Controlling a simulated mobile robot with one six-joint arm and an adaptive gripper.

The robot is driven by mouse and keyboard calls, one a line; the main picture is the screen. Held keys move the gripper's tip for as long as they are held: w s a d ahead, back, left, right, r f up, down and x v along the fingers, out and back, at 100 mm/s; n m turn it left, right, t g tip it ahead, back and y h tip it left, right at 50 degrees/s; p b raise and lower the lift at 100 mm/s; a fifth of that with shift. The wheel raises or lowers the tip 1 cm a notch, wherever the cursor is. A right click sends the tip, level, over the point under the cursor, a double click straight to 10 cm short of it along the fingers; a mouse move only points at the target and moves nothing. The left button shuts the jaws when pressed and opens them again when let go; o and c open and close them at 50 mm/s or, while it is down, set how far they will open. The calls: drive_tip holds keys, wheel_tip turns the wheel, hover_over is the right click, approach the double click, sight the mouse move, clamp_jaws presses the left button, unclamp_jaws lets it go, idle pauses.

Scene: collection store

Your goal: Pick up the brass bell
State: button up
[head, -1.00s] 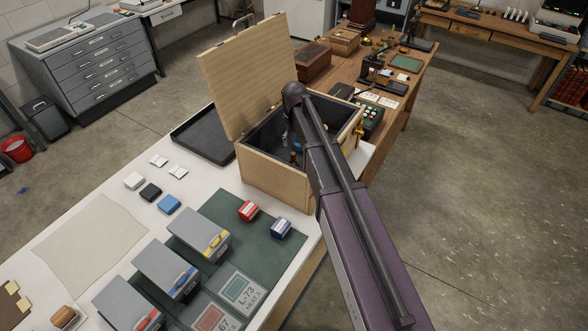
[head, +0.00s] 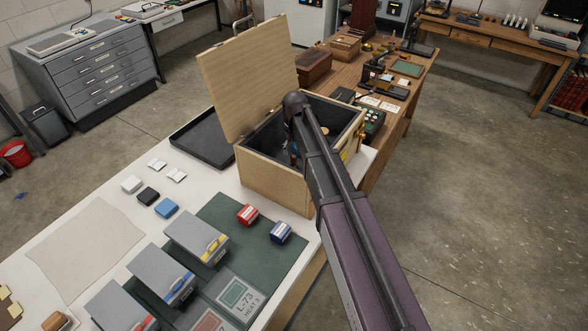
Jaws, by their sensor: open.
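A wooden box (head: 272,186) with a dark lining stands at the far end of the white table, its lid (head: 246,75) raised. My arm reaches over the box, and my gripper (head: 294,156) hangs down inside it. Only a small, dark part of the gripper shows beside the arm link. It is open; its fingertips are mostly hidden by the arm and the box wall. A small tan-brown round thing (head: 325,131) shows inside the box, right of the arm. I cannot tell whether it is the brass bell. No bell shape is clearly visible.
A black tray (head: 187,137) lies left of the box. Red (head: 247,214) and blue (head: 281,232) small blocks sit on the green mat (head: 232,258), near grey cases (head: 197,238). A wooden bench (head: 398,118) with many items stands behind. Open floor lies at right.

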sight(293, 160)
drive_tip(key=shift+s+a+f+b, duration=0.1)
drive_tip(key=shift+a+f+b, duration=0.05)
drive_tip(key=shift+f+b, duration=2.3)
clamp_jaws()
